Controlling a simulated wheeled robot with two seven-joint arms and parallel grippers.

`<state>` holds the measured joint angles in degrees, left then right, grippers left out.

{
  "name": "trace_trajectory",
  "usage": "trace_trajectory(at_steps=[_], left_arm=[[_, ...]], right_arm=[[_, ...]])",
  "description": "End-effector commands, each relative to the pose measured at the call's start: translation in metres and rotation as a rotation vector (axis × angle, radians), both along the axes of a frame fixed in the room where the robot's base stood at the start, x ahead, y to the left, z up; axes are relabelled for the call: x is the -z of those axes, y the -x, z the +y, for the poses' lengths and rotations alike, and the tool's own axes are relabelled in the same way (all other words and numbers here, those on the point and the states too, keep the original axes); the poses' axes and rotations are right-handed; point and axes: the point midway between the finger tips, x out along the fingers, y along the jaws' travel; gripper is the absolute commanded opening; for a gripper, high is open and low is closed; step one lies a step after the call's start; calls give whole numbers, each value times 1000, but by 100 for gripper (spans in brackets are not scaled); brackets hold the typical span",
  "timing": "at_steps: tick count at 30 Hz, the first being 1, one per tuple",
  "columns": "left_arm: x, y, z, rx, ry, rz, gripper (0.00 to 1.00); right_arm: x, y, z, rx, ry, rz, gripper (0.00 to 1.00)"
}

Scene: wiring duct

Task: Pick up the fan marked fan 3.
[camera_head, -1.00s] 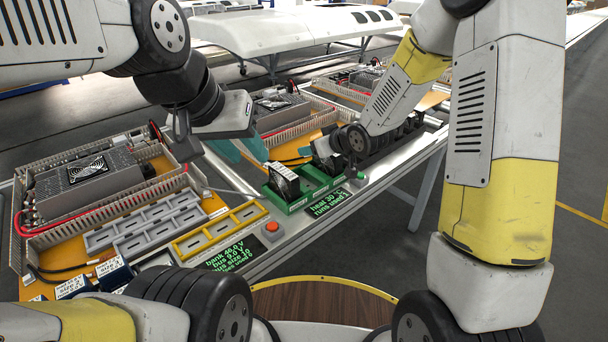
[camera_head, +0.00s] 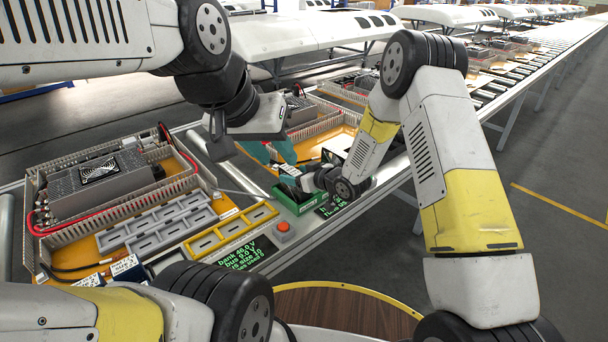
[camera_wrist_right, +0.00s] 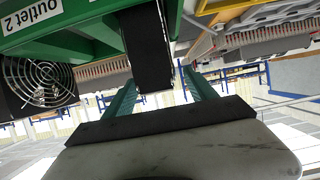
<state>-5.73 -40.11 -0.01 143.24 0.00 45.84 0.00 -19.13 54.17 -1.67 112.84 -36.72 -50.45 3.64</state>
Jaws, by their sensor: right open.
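A green fan holder (camera_head: 300,205) stands at the conveyor's near edge, with a black fan (camera_head: 289,187) upright in it. A white-labelled fan (camera_head: 338,157) shows behind my right wrist; I cannot read which is fan 3. My right gripper (camera_wrist_right: 160,98) is open; its teal fingers are on either side of a dark upright block (camera_wrist_right: 147,50), apparently a fan edge-on, not gripped. The right wrist view also shows a fan grille (camera_wrist_right: 40,82) at left and the holder's "outlet 2" label (camera_wrist_right: 32,12). My left gripper (camera_head: 272,152) hangs above the bench behind the holder, teal fingers apart and empty.
A grey slotted rack (camera_head: 158,225) and a yellow slotted rack (camera_head: 232,230) lie left of the holder. A red button (camera_head: 283,227) and a text display (camera_head: 240,255) are at the front edge. A ducted tray (camera_head: 60,225) with a power unit stands at left.

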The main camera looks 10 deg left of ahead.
Motion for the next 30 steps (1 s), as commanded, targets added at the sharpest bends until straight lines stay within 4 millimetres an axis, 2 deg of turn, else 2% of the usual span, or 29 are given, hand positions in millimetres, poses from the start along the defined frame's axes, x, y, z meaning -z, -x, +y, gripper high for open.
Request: trace_trajectory(at_steps=[3, 11, 18, 21, 30], left_arm=[[0, 0, 0, 0, 0, 0, 36], [0, 0, 0, 0, 0, 0, 36], [0, 0, 0, 0, 0, 0, 36], [0, 0, 0, 0, 0, 0, 36], [0, 0, 0, 0, 0, 0, 36]], right_arm=[[6, -6, 8, -1, 2, 2, 65], [6, -7, 9, 0, 1, 2, 64], [6, -7, 9, 0, 1, 2, 16], [6, -7, 9, 0, 1, 2, 0], [5, -7, 9, 1, 0, 0, 0]])
